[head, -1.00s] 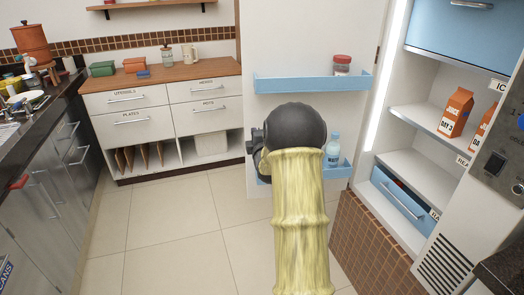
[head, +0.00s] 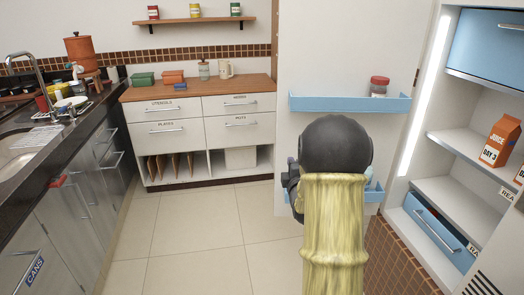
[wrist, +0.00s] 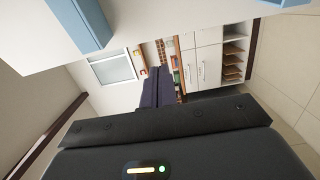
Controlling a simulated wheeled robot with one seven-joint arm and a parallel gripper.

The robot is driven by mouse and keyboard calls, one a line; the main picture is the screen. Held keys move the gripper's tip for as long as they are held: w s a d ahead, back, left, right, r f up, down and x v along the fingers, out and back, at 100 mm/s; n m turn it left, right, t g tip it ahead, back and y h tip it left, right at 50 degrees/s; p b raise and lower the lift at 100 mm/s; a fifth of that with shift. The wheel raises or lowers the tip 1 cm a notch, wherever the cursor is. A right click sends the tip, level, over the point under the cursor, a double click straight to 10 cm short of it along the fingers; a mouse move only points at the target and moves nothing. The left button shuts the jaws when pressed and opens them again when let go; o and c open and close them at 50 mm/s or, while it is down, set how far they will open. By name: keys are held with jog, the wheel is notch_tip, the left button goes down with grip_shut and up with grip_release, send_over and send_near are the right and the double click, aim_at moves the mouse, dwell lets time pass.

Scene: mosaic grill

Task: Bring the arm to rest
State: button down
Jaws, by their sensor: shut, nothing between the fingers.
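My gripper (wrist: 158,74) shows in the wrist view as dark fingers held together, with nothing between them. In the head view my arm, in a yellow sleeve with a black rounded joint, rises in front of the open white fridge door (head: 345,50). The fingers are hidden behind the arm there; only a dark part of the wrist shows at its left side. The arm covers most of the lower blue door shelf (head: 374,192). I cannot tell whether the arm touches the door.
The open fridge (head: 450,190) stands right, with a juice carton (head: 500,140) and a blue drawer (head: 439,228). A red-lidded jar (head: 379,86) sits on the upper door shelf (head: 340,103). Drawers (head: 168,129) stand at the back, a sink counter (head: 75,135) left. The floor (head: 190,245) between is clear.

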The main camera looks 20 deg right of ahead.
jog(key=s+a+f+m+g+y, duration=0.2)
jog(key=s+a+f+m+g, duration=0.15)
jog(key=a, duration=0.45)
jog(key=s+a+f+m+g+y, duration=0.2)
jog(key=s+a+f+m+g, duration=0.15)
jog(key=a, duration=0.45)
jog(key=s+a+f+m+g+y, duration=0.1)
jog(key=s+a+f+m+g, duration=0.25)
jog(key=s, duration=0.55)
jog(key=s+a+m+g+y, duration=0.1)
jog(key=s+a+m+g, duration=0.25)
jog(key=s+a, duration=0.4)
jog(key=w+p+v, duration=0.2)
jog(key=p+v, duration=0.8)
jog(key=p, duration=0.1)
jog(key=w+r+p+v, duration=0.1)
jog(key=w+p+v, duration=0.1)
jog(key=p+v, duration=0.9)
jog(key=shift+d+r, duration=0.3)
jog(key=shift+r, duration=0.05)
